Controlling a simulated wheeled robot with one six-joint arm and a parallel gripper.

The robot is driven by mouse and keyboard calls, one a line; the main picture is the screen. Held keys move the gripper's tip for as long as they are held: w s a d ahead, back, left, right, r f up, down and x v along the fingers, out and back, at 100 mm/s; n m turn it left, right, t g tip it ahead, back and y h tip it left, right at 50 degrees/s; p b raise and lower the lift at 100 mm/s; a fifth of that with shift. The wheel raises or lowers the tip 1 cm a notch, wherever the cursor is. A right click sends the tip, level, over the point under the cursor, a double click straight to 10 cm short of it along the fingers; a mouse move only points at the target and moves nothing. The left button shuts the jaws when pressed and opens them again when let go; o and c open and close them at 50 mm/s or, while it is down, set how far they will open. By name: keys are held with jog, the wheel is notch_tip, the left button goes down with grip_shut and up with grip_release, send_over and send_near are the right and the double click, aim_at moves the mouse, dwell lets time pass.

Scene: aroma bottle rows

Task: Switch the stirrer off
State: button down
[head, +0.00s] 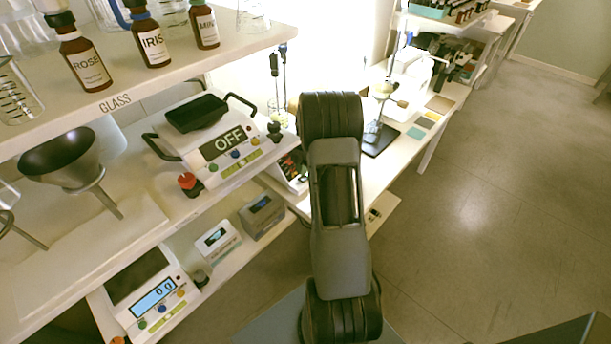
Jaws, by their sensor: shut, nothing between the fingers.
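No device in the head view carries a readable stirrer label, so I cannot tell for sure which one is the stirrer. A white device (195,172) with a black top pan, side handles and coloured buttons stands on the middle shelf; its display (230,142) reads OFF. Another white device (291,172) with small red parts sits right of it, partly hidden by my arm. Farther back, a stand on a black base (381,140) stands on the white bench. My arm rises through the middle of the view; my gripper is out of sight.
A scale (145,290) reading 0 g and two small boxes sit on the lower shelf. A dark funnel (62,160) is at left. The floor at right is clear.

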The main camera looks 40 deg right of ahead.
aim_at(303, 178)
jog(key=shift+f+b, duration=1.15)
jog(key=shift+f, duration=0.35)
dwell(0.9)
jog(key=shift+r, duration=0.1)
jog(key=shift+r+p, duration=2)
jog(key=shift+r, duration=1.45)
